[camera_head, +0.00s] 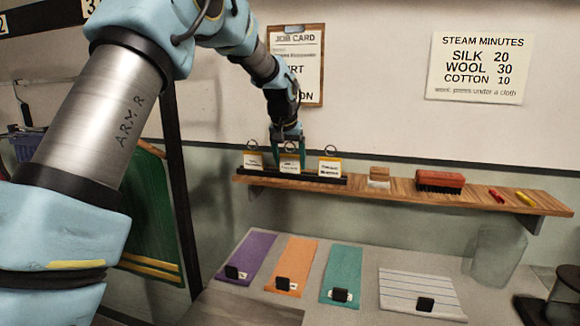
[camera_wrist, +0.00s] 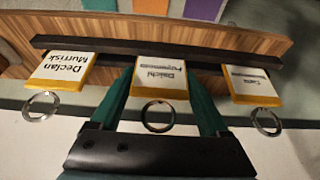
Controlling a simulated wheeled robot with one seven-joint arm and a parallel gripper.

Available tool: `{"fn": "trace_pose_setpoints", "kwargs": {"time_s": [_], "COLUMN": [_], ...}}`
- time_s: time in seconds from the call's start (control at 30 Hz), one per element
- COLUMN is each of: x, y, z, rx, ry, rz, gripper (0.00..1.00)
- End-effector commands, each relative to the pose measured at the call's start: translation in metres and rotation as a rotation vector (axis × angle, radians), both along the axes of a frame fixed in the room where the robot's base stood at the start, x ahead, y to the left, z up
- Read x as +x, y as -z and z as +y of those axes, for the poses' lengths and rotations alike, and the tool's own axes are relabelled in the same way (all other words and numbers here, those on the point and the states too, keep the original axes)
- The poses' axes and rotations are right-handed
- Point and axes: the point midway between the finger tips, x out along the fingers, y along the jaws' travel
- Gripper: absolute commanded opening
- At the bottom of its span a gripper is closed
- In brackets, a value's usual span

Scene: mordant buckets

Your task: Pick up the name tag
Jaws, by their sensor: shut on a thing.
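Three name tags with white faces, yellow edges and metal rings stand in a dark rack (camera_head: 318,179) on the wooden shelf. My gripper (camera_head: 288,150) reaches down to the middle name tag (camera_head: 289,163). In the wrist view, the middle tag (camera_wrist: 161,80) reads "Daichi" upside down and sits between the green fingers of my gripper (camera_wrist: 163,95), which is shut on it. The "Declan Murrisk" tag (camera_wrist: 62,70) is at the left in the wrist view, and another tag (camera_wrist: 253,84) is at the right. I cannot tell whether the held tag is clear of the rack.
The shelf (camera_head: 395,189) also holds a small block (camera_head: 379,174), a red brush (camera_head: 440,181), and red and yellow pieces (camera_head: 525,198) at the right. Purple, orange, teal and striped cloths lie on the table below. A job card (camera_head: 296,65) hangs behind my gripper.

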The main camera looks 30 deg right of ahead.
Motion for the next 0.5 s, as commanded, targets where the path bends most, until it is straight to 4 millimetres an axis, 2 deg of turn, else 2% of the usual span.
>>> {"fn": "trace_pose_setpoints", "kwargs": {"time_s": [0.27,0.37,0.5], "x": [0.0,0.001,0.001], "y": [-0.003,-0.013,-0.039], "z": [0.0,-0.001,-0.001], "rx": [-0.001,-0.003,-0.005], "ry": [0.0,0.0,0.0], "rz": [-0.001,-0.004,-0.004], "gripper": [0.26,0.26,0.26]}}
